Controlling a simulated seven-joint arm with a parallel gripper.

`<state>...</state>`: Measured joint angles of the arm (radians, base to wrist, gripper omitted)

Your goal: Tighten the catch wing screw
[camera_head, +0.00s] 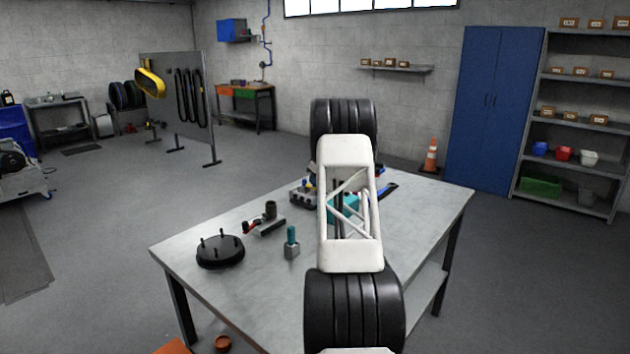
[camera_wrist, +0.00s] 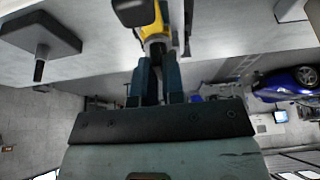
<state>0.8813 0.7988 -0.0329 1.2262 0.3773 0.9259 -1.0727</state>
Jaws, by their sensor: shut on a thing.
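In the wrist view my gripper (camera_wrist: 157,68) has its two blue-grey fingers close together on the lower end of a yellow part (camera_wrist: 151,32) with a black top. This part seems to be the catch wing screw, but its wings cannot be made out and the fingers cover its end. In the head view my arm hides the gripper and most of the work spot. A grey block-like device (camera_head: 303,196) with small blue and yellow parts shows just left of the arm, on the table (camera_head: 240,295).
A black round hub plate with upright studs (camera_head: 220,251), a small block with a teal-handled piece (camera_head: 291,243) and a dark cylinder on a grey base (camera_head: 268,218) stand on the table's left half. The table's front left corner is clear. An orange cone (camera_head: 431,155) stands behind.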

